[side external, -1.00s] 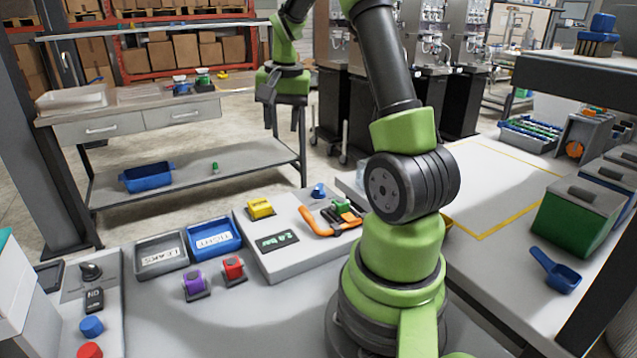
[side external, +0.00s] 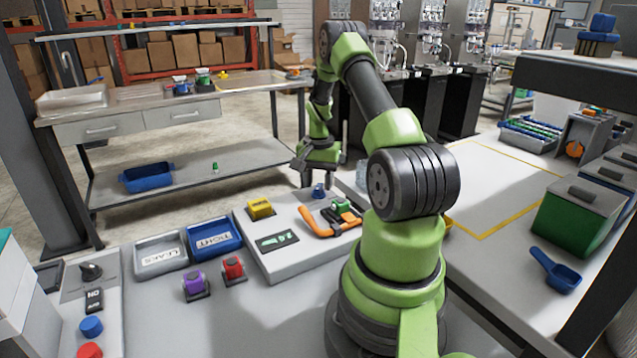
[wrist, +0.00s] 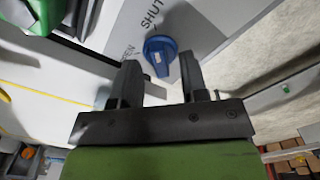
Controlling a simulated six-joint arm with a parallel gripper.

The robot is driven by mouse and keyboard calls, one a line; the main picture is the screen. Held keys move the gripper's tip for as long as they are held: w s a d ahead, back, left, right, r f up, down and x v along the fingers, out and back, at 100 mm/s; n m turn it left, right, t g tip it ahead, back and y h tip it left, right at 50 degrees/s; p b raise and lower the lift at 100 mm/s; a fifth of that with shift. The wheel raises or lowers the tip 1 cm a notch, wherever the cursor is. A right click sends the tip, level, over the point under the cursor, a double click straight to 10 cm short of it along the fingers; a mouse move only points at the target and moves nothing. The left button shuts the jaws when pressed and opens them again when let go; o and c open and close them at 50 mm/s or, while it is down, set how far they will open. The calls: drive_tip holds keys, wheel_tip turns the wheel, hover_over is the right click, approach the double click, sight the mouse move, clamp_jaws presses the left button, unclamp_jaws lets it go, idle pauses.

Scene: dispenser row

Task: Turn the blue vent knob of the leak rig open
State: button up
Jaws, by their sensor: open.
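In the wrist view the blue knob (wrist: 160,52) lies just beyond the fingertips, beside the printed word SHUT and a partly hidden word ending in EN. My gripper (side external: 318,180) is close above the knob; in the wrist view my gripper (wrist: 160,72) is open, its fingers either side of the knob's line, with nothing between them.
Two label trays, LEAKS (side external: 160,258) and TIGHT (side external: 213,238), stand left of the rig. Purple (side external: 195,284) and red (side external: 233,268) blocks sit in front. Behind the rig is open floor. The right bench has a clear area with a yellow outline.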

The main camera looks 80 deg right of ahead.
drive_tip(key=shift+f, duration=0.4)
clamp_jaws()
